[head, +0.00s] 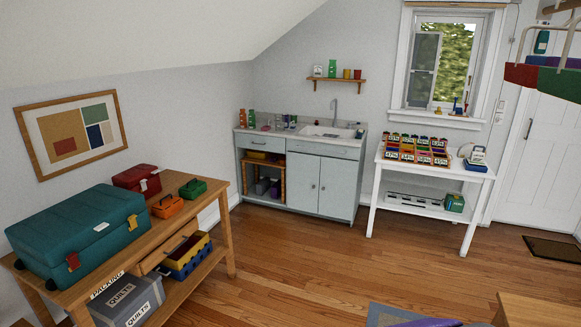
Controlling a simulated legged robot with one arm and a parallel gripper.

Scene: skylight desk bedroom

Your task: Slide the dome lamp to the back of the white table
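The white table (388,163) stands against the far wall at the right, below the window, with a lower shelf. A small white rounded object (478,153) stands at the right end of its top, just behind a flat blue item (475,166). It may be the dome lamp, but it is too small to be sure. A block of colored, labeled boxes (417,149) fills the left and middle of the tabletop, to the left of the white object. My gripper is not in view.
A grey sink cabinet (322,182) stands left of the white table. A wooden bench (206,205) with a teal case (77,237) is at the left. A wooden surface (535,311) and a mat (385,314) are at the bottom right. The wood floor (330,255) between is clear.

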